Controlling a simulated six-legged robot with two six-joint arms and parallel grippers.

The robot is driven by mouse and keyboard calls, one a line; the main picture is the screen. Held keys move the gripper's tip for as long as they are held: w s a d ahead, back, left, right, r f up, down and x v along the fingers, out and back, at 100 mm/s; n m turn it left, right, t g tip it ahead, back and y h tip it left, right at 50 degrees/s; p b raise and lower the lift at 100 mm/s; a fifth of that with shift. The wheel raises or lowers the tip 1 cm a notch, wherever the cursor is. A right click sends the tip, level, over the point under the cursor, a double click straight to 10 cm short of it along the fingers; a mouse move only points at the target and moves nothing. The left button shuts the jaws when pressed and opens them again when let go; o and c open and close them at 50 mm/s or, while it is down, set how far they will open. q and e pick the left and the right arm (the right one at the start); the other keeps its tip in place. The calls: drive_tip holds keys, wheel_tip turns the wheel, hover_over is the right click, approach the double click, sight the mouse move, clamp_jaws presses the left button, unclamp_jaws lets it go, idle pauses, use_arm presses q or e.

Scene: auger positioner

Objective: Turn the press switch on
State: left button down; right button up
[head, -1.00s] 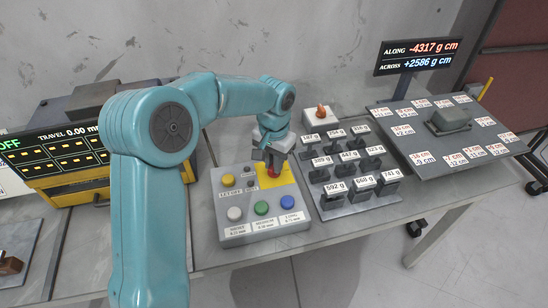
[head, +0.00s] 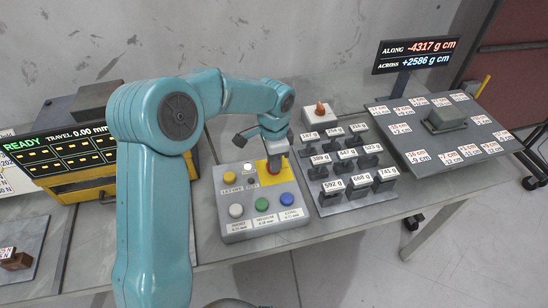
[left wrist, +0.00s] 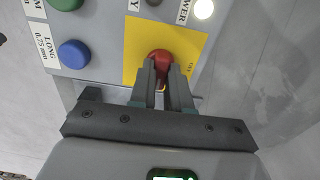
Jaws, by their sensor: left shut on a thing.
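The press switch is a red knob (left wrist: 160,57) on a yellow plate (left wrist: 190,62) of the grey control box (head: 222,205). In the left wrist view my left gripper (left wrist: 161,70) is shut on the red knob, with one finger on each side of its handle. In the head view the same gripper (head: 275,158) reaches down onto the plate (head: 268,181) and hides much of the knob. The lamp marked POWER (left wrist: 203,9) glows white. The display (head: 50,153) on the left reads READY in green and TRAVEL 0.00. My right gripper is not in view.
A rack of labelled weights (head: 345,200) stands close on the right. Beyond it are a tilted plate (head: 425,150) with cards and a moment display (head: 415,56).

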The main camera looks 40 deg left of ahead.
use_arm(q)
drive_tip(key=shift+w+r, duration=0.1)
drive_tip(key=shift+r, duration=0.1)
idle(0.4)
drive_tip(key=c, duration=1.1)
unclamp_jaws()
drive_tip(key=shift+f, duration=0.1)
wheel_tip(320, 180, up, 16)
drive_tip(key=shift+r+p, duration=0.2)
drive_tip(key=shift+p, duration=0.5)
